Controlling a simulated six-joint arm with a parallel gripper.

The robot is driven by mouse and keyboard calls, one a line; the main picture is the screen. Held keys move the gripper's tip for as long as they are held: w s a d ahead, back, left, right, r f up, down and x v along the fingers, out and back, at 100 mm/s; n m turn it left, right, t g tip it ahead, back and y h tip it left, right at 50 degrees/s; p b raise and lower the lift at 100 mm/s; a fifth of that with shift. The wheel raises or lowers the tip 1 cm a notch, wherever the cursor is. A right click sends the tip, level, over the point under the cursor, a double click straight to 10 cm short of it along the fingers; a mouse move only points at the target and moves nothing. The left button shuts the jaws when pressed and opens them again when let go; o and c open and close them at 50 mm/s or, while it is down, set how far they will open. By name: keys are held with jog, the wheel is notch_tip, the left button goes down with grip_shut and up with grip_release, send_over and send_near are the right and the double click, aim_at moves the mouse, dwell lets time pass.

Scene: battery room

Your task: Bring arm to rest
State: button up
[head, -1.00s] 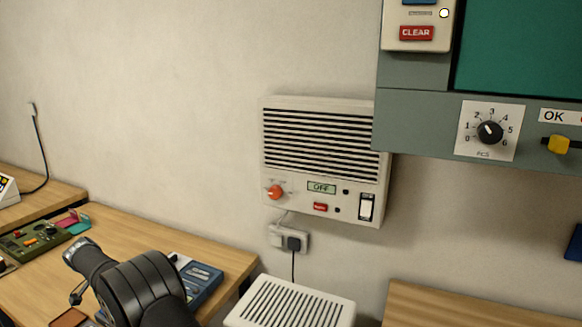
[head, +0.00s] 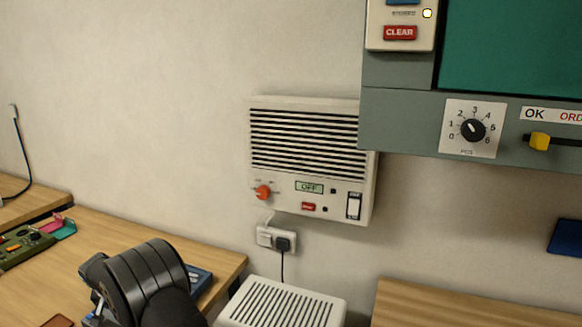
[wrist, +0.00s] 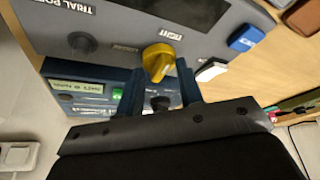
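My gripper (wrist: 160,82) shows in the wrist view with its two blue fingers apart, and nothing is held between them. A yellow knob (wrist: 158,58) on a grey panel (wrist: 110,25) shows beyond the fingertips, in line with the gap. I cannot tell how far the knob is from the tips. In the head view my dark arm (head: 150,280) is at the lower left, over the wooden desk, and my fingers are largely hidden there.
A blue device with a small display (wrist: 75,88) lies beside the grey panel. In the head view, a wall heater reading OFF (head: 310,150) hangs above a white slatted unit (head: 285,305). A grey cabinet (head: 400,125) is at right. Open wall lies above my arm.

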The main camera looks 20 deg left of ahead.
jog(key=shift+w+d+n+g+y, duration=0.15)
jog(key=shift+n+g+y, duration=0.25)
jog(key=shift+n, duration=0.9)
jog(key=shift+w+n+g+y, duration=0.1)
jog(key=shift+n+g+y, duration=0.25)
jog(key=shift+n, duration=0.95)
jog(key=shift+w+n+g+y, duration=0.15)
jog(key=shift+n+g, duration=0.3)
jog(key=shift+n, duration=0.6)
jog(key=shift+n+g+y, duration=0.1)
jog(key=shift+n+g, duration=0.3)
jog(key=shift+n, duration=0.65)
jog(key=shift+r, duration=0.1)
jog(key=s+d+r+m+t+h, duration=0.1)
jog(key=s+d+r+m+t, duration=0.15)
jog(key=r+m, duration=0.4)
jog(key=s+d+r+m+t+h, duration=0.1)
jog(key=s+r+m, duration=0.25)
jog(key=r, duration=0.55)
jog(key=shift+n+g, duration=0.25)
jog(key=shift+n, duration=0.25)
jog(key=x, duration=1.7)
jog(key=shift+w, duration=0.15)
